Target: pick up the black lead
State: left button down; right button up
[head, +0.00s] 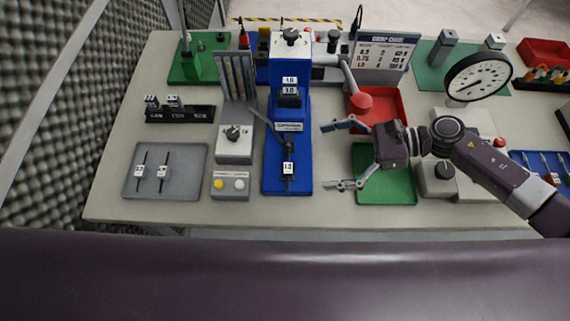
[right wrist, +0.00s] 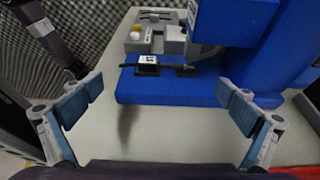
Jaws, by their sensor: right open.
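A black lead with a white tag (head: 288,168) lies on the base of the blue press (head: 300,183). In the right wrist view the same lead (right wrist: 182,67) lies across small black holders on the blue base. Two more tagged black leads (head: 163,171) lie in the grey tray (head: 187,188) at the left. My right gripper (head: 343,155) is open and empty, to the right of the press, fingers toward it. In the right wrist view its fingers (right wrist: 160,100) are spread wide, with the lead beyond them. My left gripper is not in view.
A grey box with a dial (head: 235,150) and a button box (head: 231,184) stand left of the press. A green mat (head: 395,188) and a red tray (head: 392,108) lie to the right. A round gauge (head: 480,80) stands behind my right arm. The table's front strip is clear.

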aim_at(286, 165)
jog(key=shift+s+a+p, duration=0.2)
jog(key=shift+a+p, duration=0.3)
jog(key=shift+a, duration=0.45)
jog(key=shift+s+a+p, duration=0.15)
jog(key=shift+a+p, duration=0.15)
jog(key=p+x, duration=0.2)
jog(key=x, duration=0.2)
jog(key=shift+s+p, duration=0.1)
jog(key=shift+p, duration=0.3)
jog(key=shift+a+f, duration=0.25)
jog(key=shift+a, duration=0.15)
jog(key=shift+d, duration=0.1)
jog(key=c, duration=1)
jog(key=shift+s+d, duration=0.15)
jog(key=shift+s, duration=0.05)
jog(key=c, duration=0.8)
jog(key=shift+s, duration=0.1)
jog(key=c, duration=0.7)
jog(key=shift+r, duration=0.1)
jog(key=shift+c, duration=0.3)
jog(key=shift+c, duration=0.4)
